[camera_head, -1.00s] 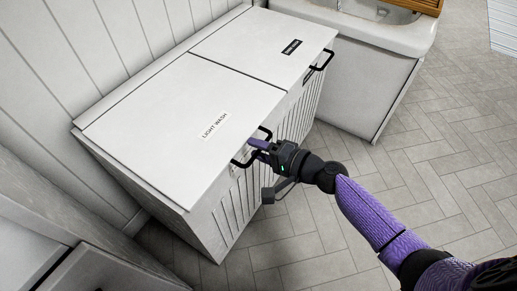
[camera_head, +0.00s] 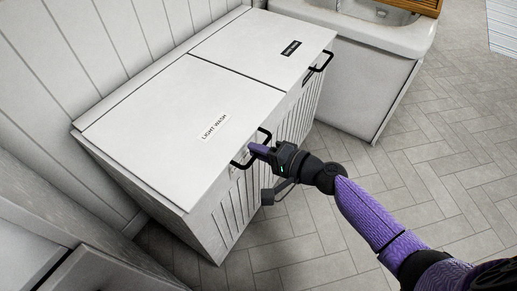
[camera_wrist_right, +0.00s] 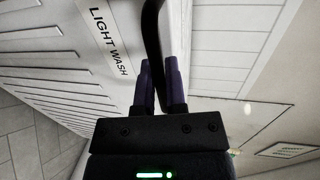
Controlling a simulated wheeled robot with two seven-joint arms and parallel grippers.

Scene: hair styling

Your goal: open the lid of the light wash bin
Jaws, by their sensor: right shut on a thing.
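The light wash bin (camera_head: 215,222) is a white slatted bin. Its white lid (camera_head: 165,120) lies down flat and carries a "LIGHT WASH" label (camera_head: 215,126). A black bar handle (camera_head: 265,132) is on the lid's front edge. My right gripper (camera_head: 257,151) is at this handle from the front. In the right wrist view, the black handle (camera_wrist_right: 152,30) runs down between the two purple fingers (camera_wrist_right: 158,85), which are shut on it. The fingers partly hide the handle. My left gripper is in neither view.
A second lid (camera_head: 260,45) with a dark label and its own black handle (camera_head: 320,62) adjoins at the back. A white sink or tub unit (camera_head: 365,75) stands to the right. A cabinet (camera_head: 100,270) is at the lower left. The tiled floor (camera_head: 460,150) at right is clear.

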